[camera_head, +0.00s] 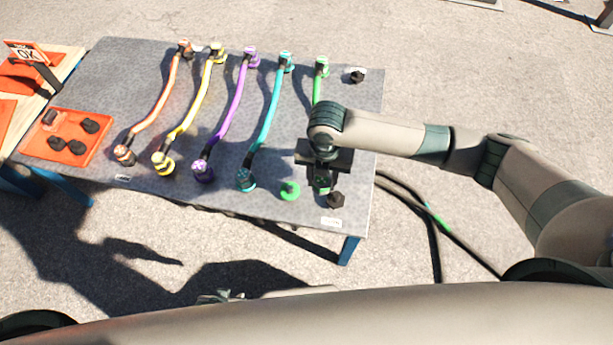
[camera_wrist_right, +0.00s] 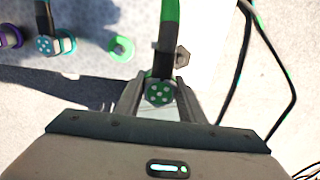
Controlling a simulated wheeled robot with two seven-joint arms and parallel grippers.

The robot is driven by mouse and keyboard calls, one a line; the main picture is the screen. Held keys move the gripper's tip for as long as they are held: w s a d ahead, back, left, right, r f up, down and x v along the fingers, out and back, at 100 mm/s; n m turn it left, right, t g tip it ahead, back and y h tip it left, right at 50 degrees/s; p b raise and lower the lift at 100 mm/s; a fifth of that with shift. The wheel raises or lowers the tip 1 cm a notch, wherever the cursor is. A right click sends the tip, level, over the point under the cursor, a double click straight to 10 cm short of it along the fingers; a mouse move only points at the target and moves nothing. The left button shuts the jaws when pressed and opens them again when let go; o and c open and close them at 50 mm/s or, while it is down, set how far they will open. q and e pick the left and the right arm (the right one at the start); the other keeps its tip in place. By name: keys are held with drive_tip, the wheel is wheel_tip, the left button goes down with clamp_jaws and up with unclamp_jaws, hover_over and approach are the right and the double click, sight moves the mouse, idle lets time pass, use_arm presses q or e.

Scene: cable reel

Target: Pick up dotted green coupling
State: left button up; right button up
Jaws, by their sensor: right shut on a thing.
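The dotted green coupling (camera_wrist_right: 158,93), a dark plug with a green face and pale dots, sits between the two fingers of my right gripper (camera_wrist_right: 159,98). The green cable (camera_wrist_right: 170,12) runs from it toward the far side of the table. In the head view my right gripper (camera_head: 321,185) is at the near right of the table, shut on the coupling, and my arm hides much of the cable. My left gripper (camera_head: 220,297) shows only as a small part at the bottom edge; its fingers cannot be made out.
Teal (camera_head: 268,115), purple (camera_head: 235,107), yellow (camera_head: 192,108) and orange (camera_head: 162,98) cables lie to the left. An orange tray (camera_head: 88,155) holds several black parts at the table's left end.

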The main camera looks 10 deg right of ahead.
use_arm(q)
drive_tip(key=shift+r, duration=0.1)
use_arm(e)
drive_tip(key=shift+s+d+r, duration=0.45)
drive_tip(key=shift+d+r, duration=0.2)
drive_tip(key=shift+d, duration=0.2)
